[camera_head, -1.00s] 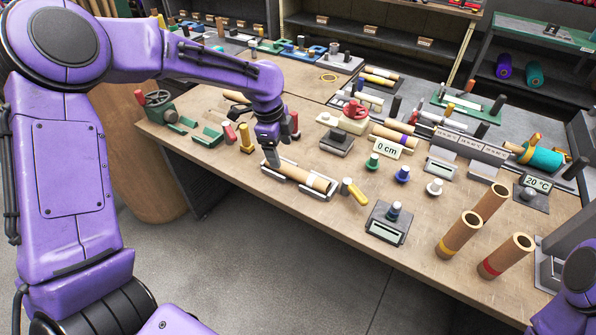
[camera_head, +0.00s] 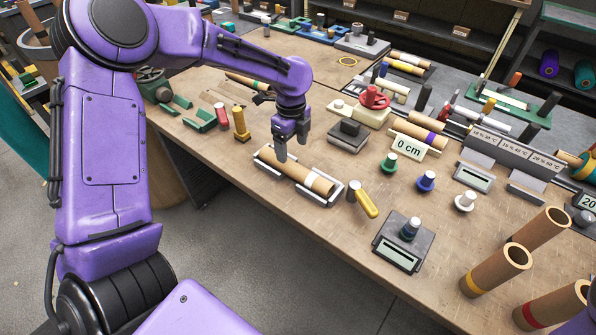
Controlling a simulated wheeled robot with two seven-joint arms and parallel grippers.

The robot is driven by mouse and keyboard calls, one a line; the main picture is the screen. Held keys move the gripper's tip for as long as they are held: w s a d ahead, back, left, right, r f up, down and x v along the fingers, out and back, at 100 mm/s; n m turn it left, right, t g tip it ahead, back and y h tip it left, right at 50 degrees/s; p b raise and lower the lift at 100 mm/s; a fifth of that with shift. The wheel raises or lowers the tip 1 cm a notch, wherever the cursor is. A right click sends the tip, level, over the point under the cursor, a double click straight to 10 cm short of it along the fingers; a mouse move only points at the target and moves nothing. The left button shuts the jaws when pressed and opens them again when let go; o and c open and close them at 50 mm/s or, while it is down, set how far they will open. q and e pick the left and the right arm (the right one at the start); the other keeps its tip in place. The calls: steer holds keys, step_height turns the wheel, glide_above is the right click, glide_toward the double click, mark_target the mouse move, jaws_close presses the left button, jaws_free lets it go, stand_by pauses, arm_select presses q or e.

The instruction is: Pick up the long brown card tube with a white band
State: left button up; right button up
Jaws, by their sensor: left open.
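A brown card tube (camera_head: 318,183) lies in a pale metal cradle (camera_head: 328,201) near the front edge of the bench. A pale band seems to show toward its right part, but it is small and hard to make out. My left gripper (camera_head: 291,146) points down over the left-middle part of this tube. Its fingers are apart, one nearer the front and one behind. The near finger covers a bit of the tube; I cannot tell whether it touches. My right gripper is out of view.
A yellow-handled tool (camera_head: 365,203) lies just right of the cradle. A grey scale (camera_head: 402,241) stands further right, and upright tubes (camera_head: 497,268) stand at the right front. A yellow stand (camera_head: 240,123) is to the left. A dark block (camera_head: 349,133) is behind.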

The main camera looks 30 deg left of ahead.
mark_target(296, 166)
arm_select(q)
steer(key=shift+s+f, duration=0.2)
steer(key=shift+f, duration=0.95)
steer(key=f, duration=0.2)
steer(key=d+f+p, duration=0.1)
steer(key=f, duration=0.2)
steer(key=shift+d+f, duration=0.15)
steer(key=shift+d, duration=0.05)
steer(key=shift+s, duration=0.1)
steer(key=shift+c, duration=0.3)
jaws_close()
